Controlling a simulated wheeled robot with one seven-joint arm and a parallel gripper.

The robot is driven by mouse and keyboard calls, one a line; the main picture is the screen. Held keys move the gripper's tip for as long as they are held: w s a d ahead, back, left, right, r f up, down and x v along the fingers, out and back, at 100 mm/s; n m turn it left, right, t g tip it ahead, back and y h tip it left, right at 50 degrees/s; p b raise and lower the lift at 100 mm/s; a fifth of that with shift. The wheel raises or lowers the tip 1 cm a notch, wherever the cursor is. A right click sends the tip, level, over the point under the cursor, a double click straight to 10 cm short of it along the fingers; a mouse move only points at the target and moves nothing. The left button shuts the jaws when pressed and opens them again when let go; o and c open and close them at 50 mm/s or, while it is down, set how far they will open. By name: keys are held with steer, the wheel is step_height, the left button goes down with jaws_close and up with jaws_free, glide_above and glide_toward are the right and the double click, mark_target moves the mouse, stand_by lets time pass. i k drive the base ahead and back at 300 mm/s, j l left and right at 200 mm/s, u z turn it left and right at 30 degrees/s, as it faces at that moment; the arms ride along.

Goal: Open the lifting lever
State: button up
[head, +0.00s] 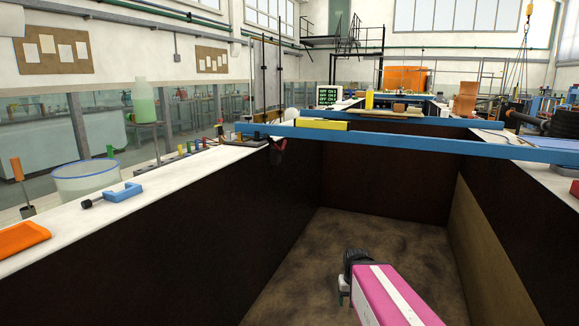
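No part is plainly marked as the lifting lever. An orange-handled upright piece (18,170) stands in a small dark base at the far left edge; I cannot tell if it is the lever. A blue clamp-like piece with a black handle (122,192) lies on the white left ledge. A pink block with a white stripe and a black ribbed end (385,298) rises from the bottom, right of centre, over the flume floor; I cannot tell whether it belongs to my arm. No gripper fingers can be made out.
The deep, dark-walled flume (330,240) lies ahead with an empty brown floor. Blue beams (430,145) cross above it. A black ribbed cylinder (540,122) sits at right.

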mark_target(267, 136)
steer(key=i+u, duration=0.2)
steer(key=i, duration=0.3)
steer(key=i+u, duration=0.2)
steer(key=i, duration=0.3)
steer(key=i+l+u, duration=0.2)
steer(key=i, duration=0.3)
steer(key=i+l+u, duration=0.2)
steer(key=i, duration=0.3)
steer(key=k+l+z, duration=0.1)
steer(key=k, duration=0.3)
steer(key=k+l+z, duration=0.1)
steer(key=k, duration=0.3)
steer(key=l, duration=0.1)
